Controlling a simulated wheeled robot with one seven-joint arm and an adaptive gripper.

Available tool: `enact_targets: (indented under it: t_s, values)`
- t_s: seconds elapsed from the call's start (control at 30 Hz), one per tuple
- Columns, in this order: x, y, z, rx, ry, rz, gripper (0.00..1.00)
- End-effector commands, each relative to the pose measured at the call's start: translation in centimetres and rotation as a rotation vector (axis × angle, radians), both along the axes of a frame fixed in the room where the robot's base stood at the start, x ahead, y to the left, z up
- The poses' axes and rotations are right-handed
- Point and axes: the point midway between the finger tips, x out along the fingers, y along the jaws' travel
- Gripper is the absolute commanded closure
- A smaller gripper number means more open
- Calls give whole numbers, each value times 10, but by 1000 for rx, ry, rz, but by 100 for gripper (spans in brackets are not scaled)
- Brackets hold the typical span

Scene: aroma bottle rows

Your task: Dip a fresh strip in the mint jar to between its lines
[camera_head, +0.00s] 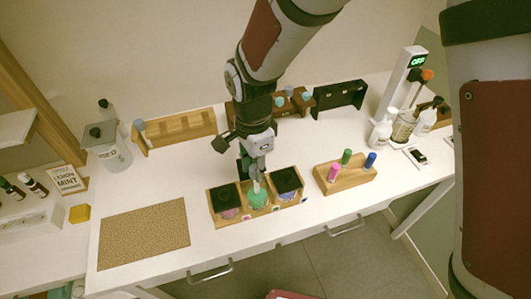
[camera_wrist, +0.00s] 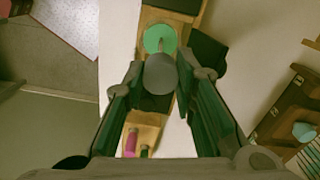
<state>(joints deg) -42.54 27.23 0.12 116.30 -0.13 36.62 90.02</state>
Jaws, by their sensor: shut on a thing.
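My gripper (camera_wrist: 160,80) is shut on a grey round-topped strip handle (camera_wrist: 160,72), held over the three-jar wooden tray (camera_head: 247,216). In the head view my gripper (camera_head: 258,165) is just above the open green mint jar (camera_head: 258,198) in the middle. A thin pale strip (camera_head: 256,186) points down from it to the green; in the wrist view its end overlaps the green disc (camera_wrist: 152,38). I cannot tell how deep it reaches, and its lines are not readable. The pink jar (camera_head: 229,213) at left and the purple jar (camera_head: 288,183) at right have black lids.
A black piece (camera_wrist: 207,52) lies beside the mint jar. A wooden block with pink, green and blue markers (camera_head: 345,174) stands right. A cork mat (camera_head: 145,234) lies front left. Racks (camera_head: 180,130) line the back; bottles (camera_head: 382,132) stand at right.

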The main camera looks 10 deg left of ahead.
Motion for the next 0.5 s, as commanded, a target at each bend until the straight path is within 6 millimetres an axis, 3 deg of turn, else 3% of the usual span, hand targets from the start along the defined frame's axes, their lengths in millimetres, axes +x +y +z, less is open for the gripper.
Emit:
enact_targets:
  t_s: [0.5]
  values:
    - [0,0,30,2,-2,-2,93]
